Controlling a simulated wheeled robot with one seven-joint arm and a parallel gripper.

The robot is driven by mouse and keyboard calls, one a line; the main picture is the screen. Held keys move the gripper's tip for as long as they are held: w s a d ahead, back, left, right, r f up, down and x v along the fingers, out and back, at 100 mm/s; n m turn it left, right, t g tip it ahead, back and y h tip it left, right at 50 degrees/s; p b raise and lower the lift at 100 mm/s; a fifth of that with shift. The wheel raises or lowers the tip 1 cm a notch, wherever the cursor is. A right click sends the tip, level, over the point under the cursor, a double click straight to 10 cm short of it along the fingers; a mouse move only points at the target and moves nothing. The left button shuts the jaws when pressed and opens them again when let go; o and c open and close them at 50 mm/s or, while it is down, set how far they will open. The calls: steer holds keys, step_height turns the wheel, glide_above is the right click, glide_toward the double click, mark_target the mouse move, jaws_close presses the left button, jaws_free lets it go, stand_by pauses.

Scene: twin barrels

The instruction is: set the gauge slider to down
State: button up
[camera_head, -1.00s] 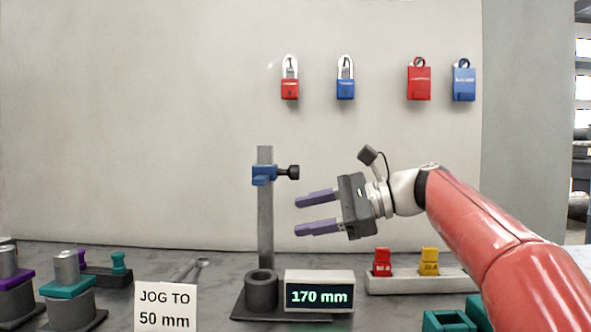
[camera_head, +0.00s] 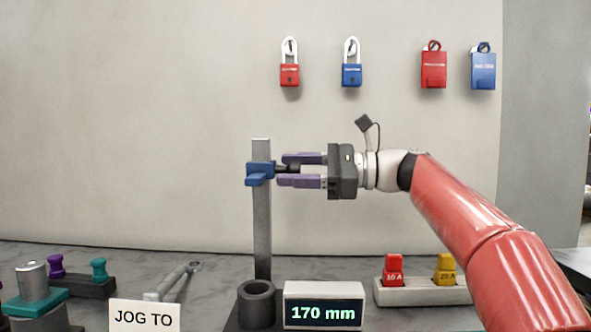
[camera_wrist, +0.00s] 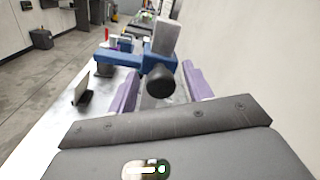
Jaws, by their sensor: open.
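The gauge slider (camera_head: 258,174) is a blue block near the top of an upright grey post (camera_head: 262,225), with a black knob (camera_head: 290,168) sticking out to the right. The display (camera_head: 323,313) in front of the post reads 170 mm. My gripper (camera_head: 300,170) is open, with its purple fingers above and below the knob and pointing left at the slider. In the wrist view the knob (camera_wrist: 161,84) shows between the fingers, with the blue slider (camera_wrist: 120,58) behind it. I cannot tell whether either finger touches the knob.
A sign (camera_head: 145,316) reads JOG TO, its lower part cut off. A dark grey cup (camera_head: 256,306) stands at the post's foot. A tray (camera_head: 425,292) with red and yellow plugs stands right. Padlocks hang on the wall above. A wrench (camera_head: 178,282) lies left of the post.

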steer(key=shift+c, duration=0.2)
jaws_close()
step_height(320, 180, down, 9)
steer(key=b, duration=0.5)
steer(key=shift+r+b, duration=0.15)
steer(key=shift+b, duration=0.15)
steer(key=shift+o, duration=0.2)
jaws_free()
